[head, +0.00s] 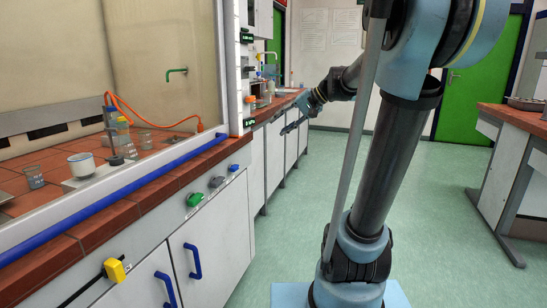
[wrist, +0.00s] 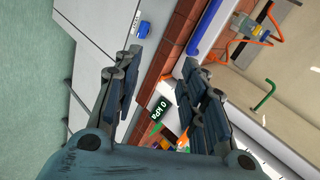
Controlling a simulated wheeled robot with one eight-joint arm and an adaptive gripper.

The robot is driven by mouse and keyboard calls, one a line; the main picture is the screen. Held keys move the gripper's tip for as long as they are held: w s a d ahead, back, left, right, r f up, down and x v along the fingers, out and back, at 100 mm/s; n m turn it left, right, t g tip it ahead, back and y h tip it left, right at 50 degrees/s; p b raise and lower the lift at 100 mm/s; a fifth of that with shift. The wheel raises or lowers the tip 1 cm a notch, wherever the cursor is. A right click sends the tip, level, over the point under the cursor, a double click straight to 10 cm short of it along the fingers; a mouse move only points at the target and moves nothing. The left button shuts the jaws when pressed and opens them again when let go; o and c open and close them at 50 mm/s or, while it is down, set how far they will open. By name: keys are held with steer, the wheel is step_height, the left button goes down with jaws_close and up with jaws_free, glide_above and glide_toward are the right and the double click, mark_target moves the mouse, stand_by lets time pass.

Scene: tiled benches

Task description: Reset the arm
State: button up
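My arm rises from its blue-grey base at the right of the head view and reaches back and to the left. My gripper (head: 293,126) is at its far end, small in that view, in front of the white cabinet fronts. In the wrist view my gripper (wrist: 160,78) shows its two dark jointed fingers spread apart. The gap between them is empty, with the bench front and its tiled edge behind. The fingers appear to touch nothing.
A fume hood bench with a red tiled top (head: 95,228) runs along the left, holding a white crucible (head: 81,164) and beakers. A tiled bench (head: 520,118) stands at the right. Green floor (head: 440,220) lies clear between them. A green door (head: 470,100) is at the back.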

steer(key=s+d+f+n+h, duration=0.1)
steer(key=s+d+f+h, duration=0.4)
steer(key=s+f, duration=0.8)
steer(key=s+d+f+n+g+h, duration=0.1)
steer(key=s+d+f+h, duration=0.3)
steer(key=s+d+f, duration=0.6)
step_height(320, 180, down, 3)
steer(key=s, duration=0.2)
steer(key=shift+s+d+h, duration=0.35)
steer(key=shift+h, duration=0.05)
